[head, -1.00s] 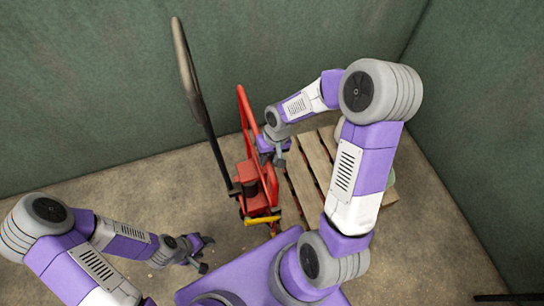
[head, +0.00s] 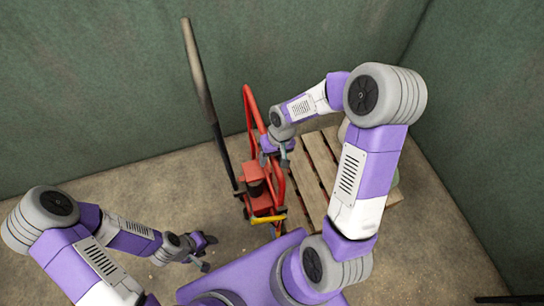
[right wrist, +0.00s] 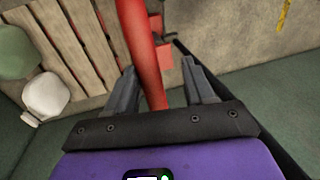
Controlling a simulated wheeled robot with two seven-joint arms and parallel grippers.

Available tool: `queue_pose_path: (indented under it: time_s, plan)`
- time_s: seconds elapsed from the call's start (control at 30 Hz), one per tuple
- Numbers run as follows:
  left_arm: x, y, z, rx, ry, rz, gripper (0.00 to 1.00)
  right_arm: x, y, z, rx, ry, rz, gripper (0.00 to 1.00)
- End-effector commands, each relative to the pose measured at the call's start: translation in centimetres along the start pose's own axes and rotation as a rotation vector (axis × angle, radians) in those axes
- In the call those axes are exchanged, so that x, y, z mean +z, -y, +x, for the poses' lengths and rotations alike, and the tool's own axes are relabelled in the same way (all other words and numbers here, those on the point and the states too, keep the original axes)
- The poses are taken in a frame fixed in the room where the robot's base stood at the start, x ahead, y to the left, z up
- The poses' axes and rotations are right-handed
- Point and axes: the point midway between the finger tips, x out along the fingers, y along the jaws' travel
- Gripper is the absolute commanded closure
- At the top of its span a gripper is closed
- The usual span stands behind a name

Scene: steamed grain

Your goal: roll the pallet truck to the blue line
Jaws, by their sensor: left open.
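The red pallet truck (head: 255,182) stands in the middle of the head view. My right gripper (head: 276,160) is at the frame's right side. In the right wrist view its two fingers (right wrist: 163,90) stand either side of a red bar (right wrist: 138,45). The bar is close to the left finger, with a gap to the right one. My left gripper (head: 208,252) is open and empty, low over the floor, left of the truck. No blue line shows.
Green walls (head: 90,90) close off the back and right. The concrete floor (head: 130,185) left of the truck is clear.

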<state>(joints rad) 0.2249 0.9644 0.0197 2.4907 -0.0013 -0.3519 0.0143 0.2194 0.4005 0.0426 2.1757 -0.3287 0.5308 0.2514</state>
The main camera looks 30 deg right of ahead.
Motion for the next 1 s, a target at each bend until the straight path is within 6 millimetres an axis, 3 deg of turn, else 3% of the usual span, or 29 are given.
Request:
queue_pose_path:
  time_s: [0.17, 0.6, 1.0]
  plan:
    - [0.0, -0.1, -0.3, 0.000, 0.000, 0.000, 0.48, 0.0, 0.0, -0.8, 0.001, -0.002, 0.000, 0.48]
    - [0.1, -0.8, -2.1, 0.000, 0.000, 0.000, 0.48, -0.1, 0.1, -7.2, 0.000, -0.002, 0.000, 0.48]
    - [0.1, -0.8, -2.2, 0.000, 0.000, 0.000, 0.48, 0.0, 0.0, -7.6, 0.000, 0.000, -0.001, 0.48]
